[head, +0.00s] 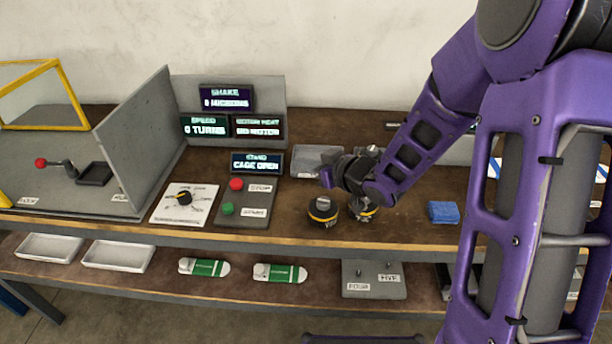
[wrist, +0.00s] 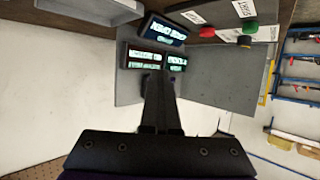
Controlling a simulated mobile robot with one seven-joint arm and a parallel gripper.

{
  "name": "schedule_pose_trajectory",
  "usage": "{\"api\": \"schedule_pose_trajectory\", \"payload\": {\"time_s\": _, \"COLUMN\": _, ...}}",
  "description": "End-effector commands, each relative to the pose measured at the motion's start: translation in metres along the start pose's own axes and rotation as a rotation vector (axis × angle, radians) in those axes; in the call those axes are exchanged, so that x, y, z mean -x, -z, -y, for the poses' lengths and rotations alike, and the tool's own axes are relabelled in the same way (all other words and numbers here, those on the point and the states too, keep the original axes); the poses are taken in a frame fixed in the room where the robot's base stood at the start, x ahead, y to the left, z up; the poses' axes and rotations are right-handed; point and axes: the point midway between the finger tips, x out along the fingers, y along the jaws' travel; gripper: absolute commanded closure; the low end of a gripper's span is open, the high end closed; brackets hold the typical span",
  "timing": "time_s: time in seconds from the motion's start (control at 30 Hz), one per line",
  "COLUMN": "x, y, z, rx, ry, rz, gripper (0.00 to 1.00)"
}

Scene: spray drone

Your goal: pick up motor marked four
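Two dark round motors with yellow bands stand on the bench's upper surface in the head view. The left motor (head: 323,212) is in full view; a small label on its front is too small to read. The right motor (head: 366,214) is partly hidden by my wrist, and I cannot read a number on it. My gripper (head: 326,176) is above and behind the left motor, apart from it, and points left. In the wrist view my gripper (wrist: 155,80) has its fingers together with nothing seen between them. Neither motor shows in the wrist view.
A lower-shelf plate (head: 374,281) carries FOUR and FIVE labels. Left of the motors are a button panel (head: 247,203), a dial plate (head: 184,203) and lit displays (head: 256,163). A grey tray (head: 314,160) lies behind; a blue block (head: 444,212) lies right.

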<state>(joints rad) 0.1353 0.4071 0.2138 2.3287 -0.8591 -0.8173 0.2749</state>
Motion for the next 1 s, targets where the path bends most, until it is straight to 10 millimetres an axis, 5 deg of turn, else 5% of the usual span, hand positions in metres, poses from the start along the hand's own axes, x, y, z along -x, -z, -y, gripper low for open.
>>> {"api": "schedule_pose_trajectory", "payload": {"time_s": 0.43, "x": 0.0058, "y": 0.016, "z": 0.0, "rx": 0.001, "ry": 0.0, "rz": -0.003, "gripper": 1.0}}
{"api": "schedule_pose_trajectory", "payload": {"time_s": 0.9, "x": 0.0057, "y": 0.0164, "z": 0.0, "rx": 0.002, "ry": 0.0, "rz": -0.004, "gripper": 0.2}}
{"api": "schedule_pose_trajectory", "payload": {"time_s": 1.0, "x": 0.0057, "y": 0.0164, "z": 0.0, "rx": 0.002, "ry": 0.0, "rz": -0.004, "gripper": 0.2}}
